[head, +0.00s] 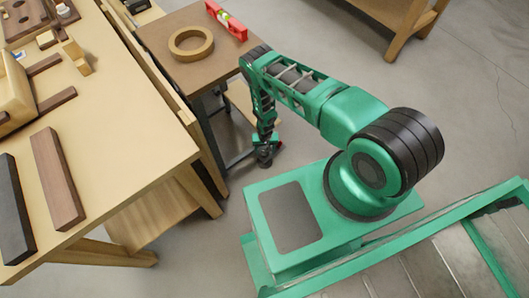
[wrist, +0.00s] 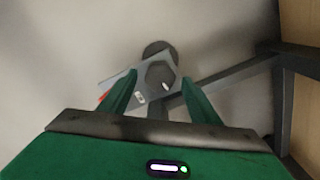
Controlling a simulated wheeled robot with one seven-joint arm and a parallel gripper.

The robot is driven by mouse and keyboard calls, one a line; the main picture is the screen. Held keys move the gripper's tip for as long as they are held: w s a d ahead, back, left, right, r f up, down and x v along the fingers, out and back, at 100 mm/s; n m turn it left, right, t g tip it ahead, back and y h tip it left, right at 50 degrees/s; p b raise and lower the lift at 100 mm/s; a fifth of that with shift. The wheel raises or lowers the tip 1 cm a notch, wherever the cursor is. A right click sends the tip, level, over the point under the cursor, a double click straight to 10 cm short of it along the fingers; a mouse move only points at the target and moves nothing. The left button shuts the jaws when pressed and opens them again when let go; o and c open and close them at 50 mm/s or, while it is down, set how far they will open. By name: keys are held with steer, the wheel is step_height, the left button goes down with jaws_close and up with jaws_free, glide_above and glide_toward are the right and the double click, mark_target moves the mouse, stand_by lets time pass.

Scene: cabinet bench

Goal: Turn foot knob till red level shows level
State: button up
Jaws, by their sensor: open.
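The red level (head: 227,19) lies on the brown top of the small table (head: 170,60), near its far edge. Its vial looks yellow-green, but the bubble is too small to read. The dark foot knob (wrist: 160,74), with a small white mark, shows in the wrist view by a grey plate (wrist: 122,84) and a dark round foot (wrist: 158,49). My gripper (wrist: 160,88) is open, its green fingers on either side of the knob, with no clear contact. In the head view my gripper (head: 265,150) points down to floor height beside the table; the knob is hidden there.
A tan tape ring (head: 191,43) lies on the small table. Dark table legs and a brace (wrist: 235,72) run close to the right of my gripper in the wrist view. A large wooden bench (head: 110,120) stands left. Open floor (head: 330,50) lies behind my arm.

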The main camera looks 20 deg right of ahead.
steer(key=shift+f, duration=0.65)
steer(key=c, duration=1.1)
steer(key=shift+o, duration=0.2)
steer(key=shift+n, duration=0.4)
steer(key=n, duration=1.2)
